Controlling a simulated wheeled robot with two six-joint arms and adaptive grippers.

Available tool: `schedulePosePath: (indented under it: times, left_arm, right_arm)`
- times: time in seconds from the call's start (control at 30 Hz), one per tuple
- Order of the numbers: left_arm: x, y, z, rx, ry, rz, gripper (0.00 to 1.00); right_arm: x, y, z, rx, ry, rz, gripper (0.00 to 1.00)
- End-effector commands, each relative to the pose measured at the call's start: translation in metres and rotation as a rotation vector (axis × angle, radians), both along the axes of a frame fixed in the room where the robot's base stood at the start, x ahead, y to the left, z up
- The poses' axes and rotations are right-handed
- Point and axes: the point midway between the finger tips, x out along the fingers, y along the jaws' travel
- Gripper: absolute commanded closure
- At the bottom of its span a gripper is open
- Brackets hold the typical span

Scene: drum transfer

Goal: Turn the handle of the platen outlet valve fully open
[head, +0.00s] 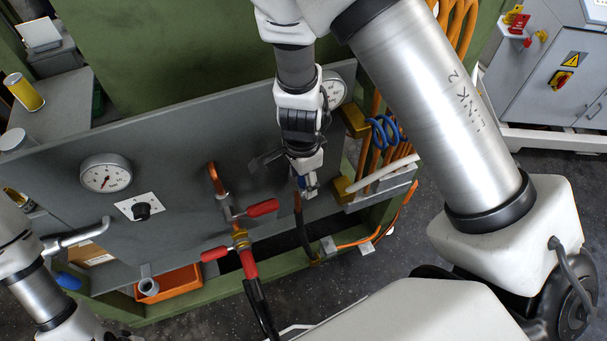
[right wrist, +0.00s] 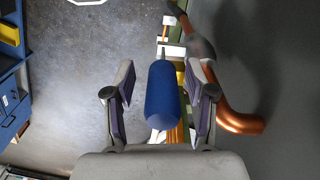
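A blue cylindrical valve handle (right wrist: 172,96) shows large in the right wrist view, pointing toward the camera. My right gripper (right wrist: 163,92) is open, with one finger on each side of the handle. A gap shows on the handle's left side; on the right the finger is very close, and I cannot tell if it touches. In the head view my right gripper (head: 307,188) is in front of the grey panel's lower right, and only a bit of the blue handle (head: 301,183) shows. The valve body is mostly hidden. My left gripper is not in view.
The grey panel (head: 180,150) carries a gauge (head: 106,173), a black knob (head: 142,210) and a copper pipe (head: 215,178). Two red handles, an upper one (head: 263,208) and a lower one (head: 214,254), sit left of my right gripper. Blue coiled tubing (head: 383,132) hangs to its right.

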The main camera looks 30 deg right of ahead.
Motion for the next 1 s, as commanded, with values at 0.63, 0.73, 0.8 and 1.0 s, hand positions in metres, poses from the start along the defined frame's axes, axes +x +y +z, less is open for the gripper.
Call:
schedulePosePath:
  times: [0.63, 0.73, 0.8, 1.0]
  left_arm:
    - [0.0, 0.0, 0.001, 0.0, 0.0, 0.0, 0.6]
    - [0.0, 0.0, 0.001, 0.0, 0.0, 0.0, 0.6]
    - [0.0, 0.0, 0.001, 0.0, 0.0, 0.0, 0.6]
    - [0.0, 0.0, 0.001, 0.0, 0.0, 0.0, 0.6]
  right_arm:
    - [0.005, 0.003, 0.085, -0.001, -0.01, 0.001, 0.44]
    - [0.005, 0.004, 0.105, -0.001, -0.008, 0.002, 0.44]
    - [0.005, 0.004, 0.114, -0.002, -0.005, 0.001, 0.44]
    - [0.004, 0.004, 0.121, -0.002, -0.001, 0.001, 0.44]
